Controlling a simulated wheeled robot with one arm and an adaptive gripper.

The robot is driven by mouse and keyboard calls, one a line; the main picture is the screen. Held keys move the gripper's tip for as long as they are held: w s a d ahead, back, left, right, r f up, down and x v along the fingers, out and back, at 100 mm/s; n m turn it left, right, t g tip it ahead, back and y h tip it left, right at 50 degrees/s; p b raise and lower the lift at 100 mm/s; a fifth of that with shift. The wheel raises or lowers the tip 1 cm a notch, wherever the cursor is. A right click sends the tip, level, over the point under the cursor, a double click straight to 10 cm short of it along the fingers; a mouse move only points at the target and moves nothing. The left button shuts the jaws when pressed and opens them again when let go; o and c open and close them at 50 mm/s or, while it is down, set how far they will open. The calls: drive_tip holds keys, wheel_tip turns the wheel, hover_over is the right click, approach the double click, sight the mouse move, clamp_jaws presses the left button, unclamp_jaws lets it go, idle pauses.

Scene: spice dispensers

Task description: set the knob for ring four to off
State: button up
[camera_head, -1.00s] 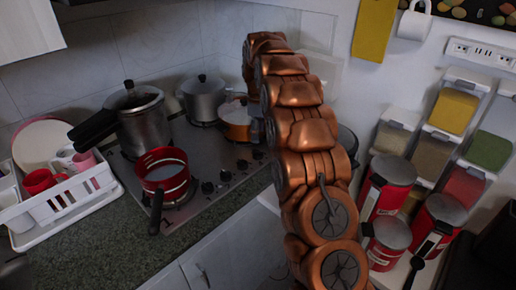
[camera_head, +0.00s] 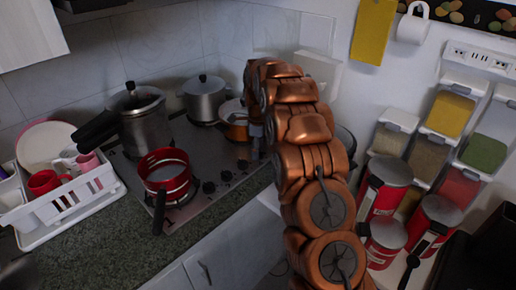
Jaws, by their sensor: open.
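The steel cooktop (camera_head: 210,150) is at the middle left, with a row of dark knobs along its right front edge. The knobs that show include a near one (camera_head: 208,187), a middle one (camera_head: 225,176) and a farther one (camera_head: 242,164). Which one is for ring four, and how each is turned, is too small to tell. My copper arm rises right of the cooktop and bends over at its top. My gripper (camera_head: 257,131) hangs down at the far end of the knob row, mostly hidden by my arm. Its fingertips are not clear, and I see nothing held.
A red pot (camera_head: 163,171), a pressure cooker (camera_head: 140,118), a grey pot (camera_head: 204,99) and an orange pan (camera_head: 235,120) stand on the cooktop. A white dish rack (camera_head: 75,205) is left. Red canisters (camera_head: 385,185) and spice dispensers (camera_head: 450,112) are right.

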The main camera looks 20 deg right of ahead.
drive_tip(key=c, duration=1.2)
drive_tip(key=shift+o, duration=0.2)
